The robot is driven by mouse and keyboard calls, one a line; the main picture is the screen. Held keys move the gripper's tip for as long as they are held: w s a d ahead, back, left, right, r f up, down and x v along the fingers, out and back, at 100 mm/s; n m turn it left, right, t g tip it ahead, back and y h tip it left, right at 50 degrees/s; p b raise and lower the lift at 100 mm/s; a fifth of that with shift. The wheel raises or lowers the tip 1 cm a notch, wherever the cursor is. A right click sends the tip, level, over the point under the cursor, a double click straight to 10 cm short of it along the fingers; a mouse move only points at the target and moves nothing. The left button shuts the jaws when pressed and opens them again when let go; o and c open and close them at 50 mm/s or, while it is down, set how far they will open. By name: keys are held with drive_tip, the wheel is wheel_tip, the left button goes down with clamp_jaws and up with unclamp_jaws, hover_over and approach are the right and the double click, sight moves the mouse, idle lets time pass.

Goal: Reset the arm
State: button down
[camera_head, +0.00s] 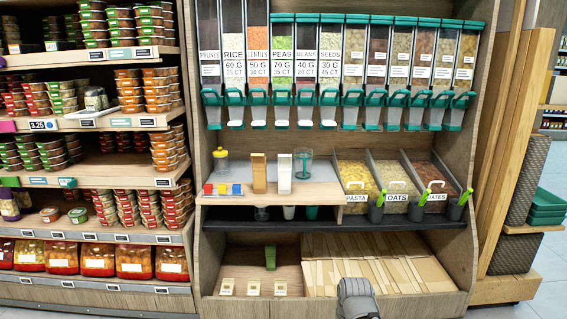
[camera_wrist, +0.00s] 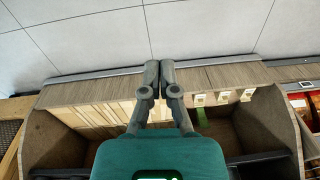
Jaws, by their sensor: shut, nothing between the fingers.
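My gripper (camera_wrist: 159,66) is in the middle of the wrist view, with its two dark grey fingers together and nothing between them. It points over the front edge of the dispenser unit's bottom shelf, towards the tiled floor (camera_wrist: 210,30). In the head view, a grey rounded part of my arm shows at the bottom edge, in front of the bottom shelf; the fingers cannot be made out there.
A row of dispensers (camera_head: 305,75) hangs above a wooden counter (camera_head: 318,188) with jars and cartons. Bins of pasta (camera_head: 356,180), oats and dates stand at its right. Flat brown bags (camera_head: 375,265) lie on the bottom shelf. Shelves of packed tubs (camera_head: 95,130) stand left.

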wheel_tip(320, 180, up, 34)
drive_tip(key=s+p, duration=0.1)
drive_tip(key=p, duration=3.3)
drive_tip(key=shift+s+d+r+n, duration=0.25)
drive_tip(key=shift+s+d+n, duration=0.05)
drive_tip(key=shift+d, duration=0.1)
